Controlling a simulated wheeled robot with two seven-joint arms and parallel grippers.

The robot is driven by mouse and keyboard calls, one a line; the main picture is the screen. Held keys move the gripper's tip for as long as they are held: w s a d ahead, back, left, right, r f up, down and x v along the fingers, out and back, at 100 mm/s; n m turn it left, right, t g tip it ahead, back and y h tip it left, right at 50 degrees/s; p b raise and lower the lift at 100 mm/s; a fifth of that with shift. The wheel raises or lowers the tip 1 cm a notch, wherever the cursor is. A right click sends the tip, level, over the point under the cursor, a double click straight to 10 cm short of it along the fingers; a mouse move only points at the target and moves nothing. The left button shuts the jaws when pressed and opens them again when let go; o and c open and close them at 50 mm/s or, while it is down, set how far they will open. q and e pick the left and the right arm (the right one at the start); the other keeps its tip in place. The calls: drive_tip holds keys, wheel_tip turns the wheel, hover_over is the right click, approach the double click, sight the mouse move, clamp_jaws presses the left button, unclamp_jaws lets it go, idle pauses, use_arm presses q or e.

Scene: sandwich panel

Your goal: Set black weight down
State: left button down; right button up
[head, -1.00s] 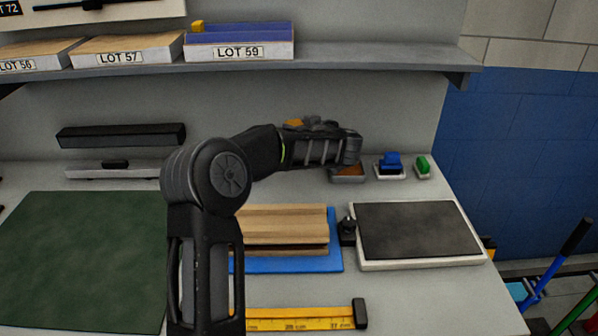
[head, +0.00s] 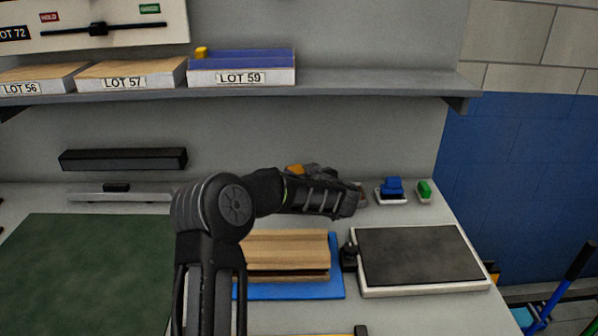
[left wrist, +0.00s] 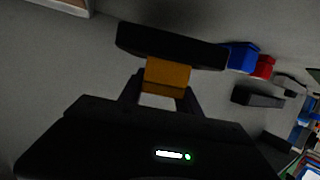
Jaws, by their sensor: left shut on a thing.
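My left gripper (left wrist: 160,97) is shut on an orange block (left wrist: 167,75) in the left wrist view. A long black piece (left wrist: 172,46), which looks like the black weight, sits right against that block just beyond the fingers. In the head view my left gripper (head: 312,172) is mostly hidden behind my forearm, with a bit of orange (head: 295,170) showing above it near the back of the bench. I cannot tell whether the weight touches any surface. My right gripper is in no view.
A white-framed dark plate (head: 425,256) lies at right, beside a small black knob (head: 348,257) and wooden strips (head: 285,250) on a blue board (head: 300,291). Blue (head: 392,188) and green (head: 424,190) pieces stand behind. A green mat (head: 85,270) is at left. The shelf (head: 370,82) overhangs.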

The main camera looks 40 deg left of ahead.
use_arm(q)
drive_tip(key=shift+f, duration=1.35)
drive_tip(key=shift+f, duration=0.1)
drive_tip(key=c, duration=1.3)
unclamp_jaws()
drive_tip(key=shift+f, duration=0.3)
drive_tip(key=o, duration=0.5)
drive_tip(key=shift+c, duration=0.2)
drive_tip(key=shift+r, duration=0.1)
drive_tip(key=shift+d+r, duration=0.15)
drive_tip(key=v, duration=0.7)
drive_tip(key=shift+s+d+b, duration=0.1)
drive_tip(key=shift+s+b, duration=0.1)
drive_tip(key=shift+b, duration=0.15)
